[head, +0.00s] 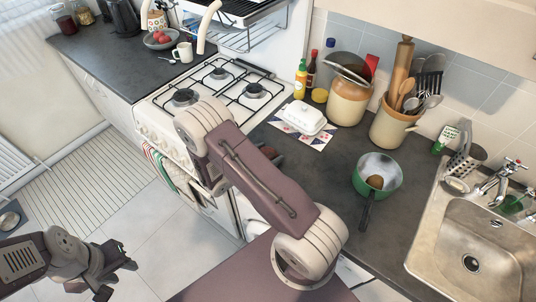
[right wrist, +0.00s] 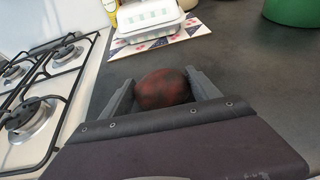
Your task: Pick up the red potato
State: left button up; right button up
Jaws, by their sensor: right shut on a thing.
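The red potato (right wrist: 162,88), dark reddish brown and round, sits between the two fingers of my right gripper (right wrist: 160,84) in the right wrist view. The gripper is shut on it, at the counter beside the stove. In the head view my right arm hides most of the gripper, and only a small dark reddish part of the potato (head: 270,153) shows. Whether the potato still touches the counter cannot be told. My left gripper (head: 119,278) is at the lower left of the head view, over the floor, open and empty.
A white butter dish (head: 304,118) stands on a patterned board just beyond my right gripper. A green pan (head: 391,171) with a brown round item is to the right, before the sink (head: 440,238). The gas stove (head: 215,85) is left. Bare counter lies between board and pan.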

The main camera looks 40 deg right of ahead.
aim_at(267, 150)
jog(key=shift+r, duration=0.1)
jog(key=shift+r, duration=0.3)
notch_tip(267, 150, up, 3)
jog(key=shift+w+f, duration=0.1)
jog(key=shift+f, duration=0.1)
jog(key=s+d+r+p, duration=0.4)
jog(key=s+r+p, duration=0.3)
jog(key=s+p, duration=0.3)
jog(key=shift+s+d+r+p, duration=0.15)
jog(key=shift+s+r+p, duration=0.2)
jog(key=shift+s, duration=0.2)
